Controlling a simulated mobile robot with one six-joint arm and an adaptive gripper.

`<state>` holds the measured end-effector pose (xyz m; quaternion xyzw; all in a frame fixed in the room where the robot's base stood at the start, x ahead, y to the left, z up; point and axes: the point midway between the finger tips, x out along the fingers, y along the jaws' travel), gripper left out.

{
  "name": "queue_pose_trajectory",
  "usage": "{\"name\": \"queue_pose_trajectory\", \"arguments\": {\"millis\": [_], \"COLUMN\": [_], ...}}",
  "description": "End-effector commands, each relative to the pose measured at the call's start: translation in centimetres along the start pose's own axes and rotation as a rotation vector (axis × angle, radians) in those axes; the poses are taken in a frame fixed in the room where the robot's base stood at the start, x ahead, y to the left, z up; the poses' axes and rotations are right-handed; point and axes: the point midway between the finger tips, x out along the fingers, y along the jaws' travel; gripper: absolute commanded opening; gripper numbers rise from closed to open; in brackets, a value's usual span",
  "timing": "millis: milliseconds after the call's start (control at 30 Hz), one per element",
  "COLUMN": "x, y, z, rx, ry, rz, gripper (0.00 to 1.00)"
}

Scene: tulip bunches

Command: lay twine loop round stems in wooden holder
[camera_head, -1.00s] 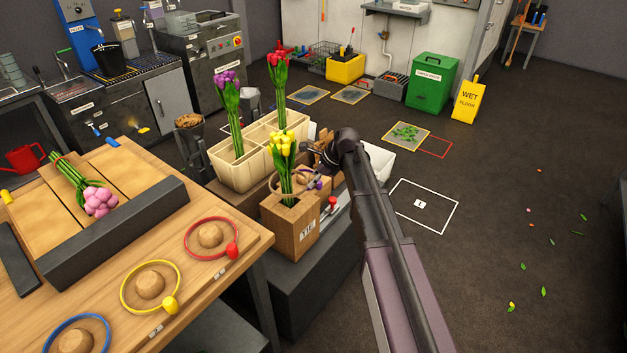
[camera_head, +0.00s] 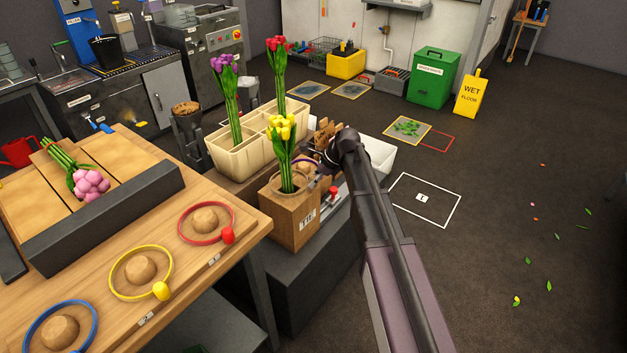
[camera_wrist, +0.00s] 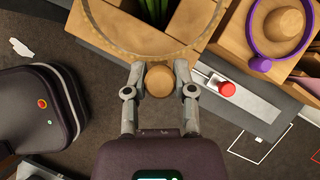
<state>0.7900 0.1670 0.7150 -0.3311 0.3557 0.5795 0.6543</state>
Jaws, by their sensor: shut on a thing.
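The wooden holder (camera_head: 287,225), with a label on its front, stands upright on the dark stand, holding the yellow tulips (camera_head: 281,135). Their green stems (camera_wrist: 155,10) show at the top of the wrist view. My gripper (camera_wrist: 160,82) is shut on the tan bead (camera_wrist: 159,84) of the twine loop (camera_wrist: 108,42). The loop surrounds the stems near the holder's top. Whether it touches the wood I cannot tell. In the head view my gripper (camera_head: 322,172) is right of the stems, partly hidden by my wrist.
Behind the holder is a cream divided crate (camera_head: 228,158) with purple and red tulips. Red (camera_head: 181,229), yellow (camera_head: 115,287) and blue (camera_head: 30,327) loops lie on the left bench. A purple loop (camera_wrist: 251,27) lies around a wooden form beside the holder.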

Motion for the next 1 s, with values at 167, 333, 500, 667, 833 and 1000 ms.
{"name": "queue_pose_trajectory", "arguments": {"millis": [167, 333, 500, 667, 833, 1000], "x": [0.61, 0.72, 0.7, 0.7, 0.7, 0.7], "y": [0.01, 0.02, 0.02, 0.02, 0.02, 0.02], "z": [-0.39, -0.45, -0.43, -0.43, -0.43, -0.43], "rx": [0.0, 0.0, 0.0, 0.0, 0.0, 0.0], "ry": [0.0, 0.0, 0.0, 0.0, 0.0, 0.0], "rz": [0.0, 0.0, 0.0, 0.0, 0.0, 0.0], "gripper": [0.03, 0.03, 0.03, 0.46, 0.74, 0.74]}}
